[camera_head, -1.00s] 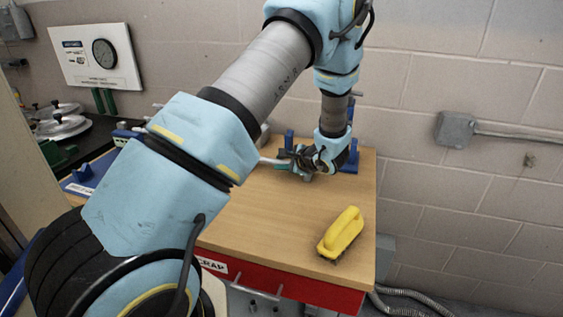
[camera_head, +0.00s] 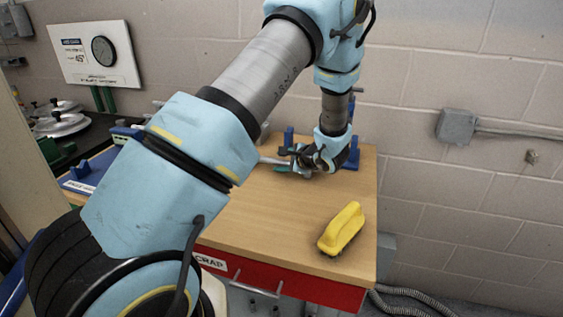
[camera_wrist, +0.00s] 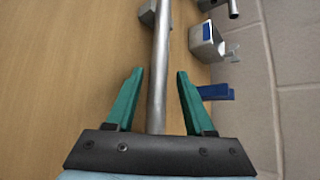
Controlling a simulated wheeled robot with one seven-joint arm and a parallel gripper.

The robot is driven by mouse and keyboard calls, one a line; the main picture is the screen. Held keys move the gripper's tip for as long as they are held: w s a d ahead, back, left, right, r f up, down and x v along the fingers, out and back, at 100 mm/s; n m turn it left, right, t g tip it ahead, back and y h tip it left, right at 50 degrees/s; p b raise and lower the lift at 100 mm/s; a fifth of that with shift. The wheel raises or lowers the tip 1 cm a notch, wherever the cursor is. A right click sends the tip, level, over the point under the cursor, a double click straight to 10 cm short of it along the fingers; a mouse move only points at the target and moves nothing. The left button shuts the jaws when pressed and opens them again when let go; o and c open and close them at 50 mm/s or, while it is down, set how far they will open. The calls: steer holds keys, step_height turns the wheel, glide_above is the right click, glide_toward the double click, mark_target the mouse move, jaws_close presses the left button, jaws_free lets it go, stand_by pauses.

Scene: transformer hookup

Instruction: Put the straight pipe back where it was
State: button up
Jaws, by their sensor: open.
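The straight pipe (camera_wrist: 160,60) is a grey metal tube. In the wrist view it runs lengthwise between the two green fingers of my gripper (camera_wrist: 154,75), with a gap on both sides. The fingers are open. In the head view my gripper (camera_head: 290,160) is low over the back of the wooden bench, and a pale length of the pipe (camera_head: 270,160) shows just left of it. Much of the pipe is hidden behind my arm there. A grey metal block (camera_wrist: 147,14) sits by the pipe at the top of the wrist view.
A yellow brush (camera_head: 342,228) lies on the wooden bench top (camera_head: 270,220) near the front right. Blue supports (camera_head: 353,155) stand at the back edge by the wall. A grey and blue clamp-like fitting (camera_wrist: 207,42) is right of the pipe. The bench middle is clear.

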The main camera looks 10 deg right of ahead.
steer(key=shift+r+p, duration=0.5)
steer(key=shift+p, duration=0.35)
steer(key=b+v, duration=0.4)
steer(key=v, duration=0.8)
steer(key=s+a+r+n+g+h, duration=0.1)
steer(key=s+a+n+g, duration=0.2)
steer(key=a+n, duration=0.3)
steer(key=s+a+r+n+g+h, duration=0.1)
steer(key=s+a+n, duration=0.4)
steer(key=a, duration=0.6)
steer(key=s+a+r+n+g+h, duration=0.1)
steer(key=s+a+n+g+h, duration=0.2)
steer(key=a+n, duration=0.4)
steer(key=shift+s+a+n+g, duration=0.3)
steer(key=shift+s+a+g, duration=0.45)
steer(key=shift+a+g, duration=0.45)
steer(key=shift+a, duration=0.1)
